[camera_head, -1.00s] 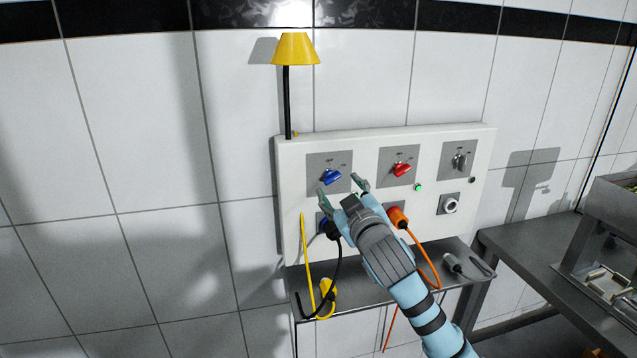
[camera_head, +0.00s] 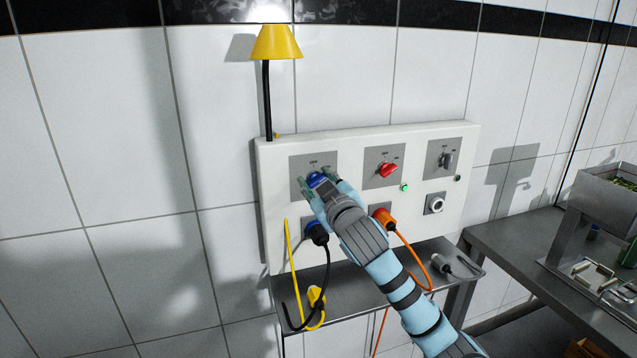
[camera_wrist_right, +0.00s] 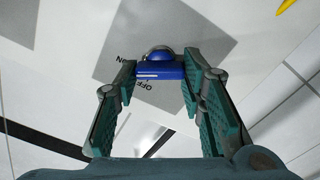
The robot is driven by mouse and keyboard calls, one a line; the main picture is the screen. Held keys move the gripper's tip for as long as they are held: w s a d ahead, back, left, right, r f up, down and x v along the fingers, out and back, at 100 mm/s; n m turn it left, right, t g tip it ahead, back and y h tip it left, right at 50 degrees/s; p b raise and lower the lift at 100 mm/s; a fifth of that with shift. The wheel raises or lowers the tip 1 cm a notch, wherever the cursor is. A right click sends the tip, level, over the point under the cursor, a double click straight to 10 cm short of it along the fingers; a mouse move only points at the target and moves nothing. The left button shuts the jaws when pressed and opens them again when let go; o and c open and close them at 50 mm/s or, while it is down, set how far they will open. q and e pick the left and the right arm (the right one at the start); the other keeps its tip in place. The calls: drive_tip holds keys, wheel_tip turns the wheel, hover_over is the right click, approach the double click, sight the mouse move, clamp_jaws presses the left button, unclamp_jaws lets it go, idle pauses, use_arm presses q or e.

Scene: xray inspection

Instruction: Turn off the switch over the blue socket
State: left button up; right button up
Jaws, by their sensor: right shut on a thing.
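The blue rotary switch (camera_head: 314,177) is on a grey plate (camera_head: 300,164) at the upper left of the white panel. My right gripper (camera_head: 319,182) is shut on it, with one finger on each side. In the right wrist view the blue switch (camera_wrist_right: 160,72) sits between the green fingertips. ON and OFF are printed on its plate, and the switch bar lies across the view. The blue socket (camera_head: 310,224) is below the switch, with a black cable's plug in it, partly hidden by my arm. My left gripper is not in view.
A red switch (camera_head: 388,170) and a grey switch (camera_head: 445,160) sit to the right on the panel (camera_head: 350,140). An orange plug (camera_head: 383,217) and cable hang below the red one. A yellow lamp (camera_head: 276,43) rises at the left. A metal shelf (camera_head: 355,290) is under the panel.

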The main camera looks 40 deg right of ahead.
drive_tip(key=shift+r+n+p, duration=0.1)
drive_tip(key=shift+n+p, duration=0.4)
drive_tip(key=shift+p, duration=0.4)
drive_tip(key=n+p, duration=0.7)
drive_tip(key=p, duration=0.2)
drive_tip(key=shift+n, duration=0.3)
drive_tip(key=shift+f+n+p, duration=0.25)
drive_tip(key=shift+n+p, duration=1.45)
drive_tip(key=shift+p, duration=0.05)
drive_tip(key=o, duration=1.1)
drive_tip(key=shift+o, duration=0.2)
drive_tip(key=shift+f, duration=0.1)
